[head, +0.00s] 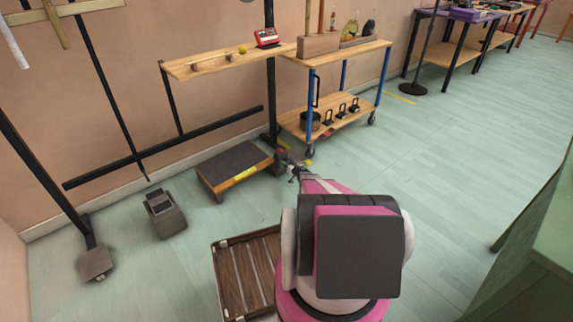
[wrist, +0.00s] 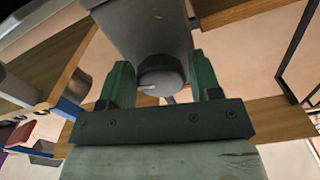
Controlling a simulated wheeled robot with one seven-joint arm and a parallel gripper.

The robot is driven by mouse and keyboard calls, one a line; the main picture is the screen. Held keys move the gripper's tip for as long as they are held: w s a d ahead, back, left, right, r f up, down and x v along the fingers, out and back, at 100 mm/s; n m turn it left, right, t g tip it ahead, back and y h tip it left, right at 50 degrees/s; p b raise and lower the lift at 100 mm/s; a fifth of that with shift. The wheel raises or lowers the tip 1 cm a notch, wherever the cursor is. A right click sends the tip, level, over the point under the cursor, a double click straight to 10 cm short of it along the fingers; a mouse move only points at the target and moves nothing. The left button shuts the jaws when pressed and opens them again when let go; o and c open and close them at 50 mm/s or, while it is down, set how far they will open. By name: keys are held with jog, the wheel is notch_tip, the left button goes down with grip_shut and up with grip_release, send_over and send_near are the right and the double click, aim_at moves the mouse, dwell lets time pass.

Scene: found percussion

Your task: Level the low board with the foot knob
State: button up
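The low board (head: 205,68) is a pale wooden plank on a dark metal frame in the head view. I cannot tell its tilt surely. A red device (head: 267,37) and a yellow ball (head: 242,50) sit on it. My gripper (head: 291,168) is low at the foot of the frame's right post. In the wrist view my gripper (wrist: 160,62) is open, one green finger on each side of a dark round knob (wrist: 160,78) with a small white mark. The knob sits at the end of a grey part (wrist: 150,25). I cannot tell whether the fingers touch it.
A slatted wooden crate (head: 219,290) lies beside my base. A wheeled blue-legged cart (head: 309,105) stands just behind the gripper. The floor at right is mostly clear.

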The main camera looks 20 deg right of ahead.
jog(key=c, duration=0.5)
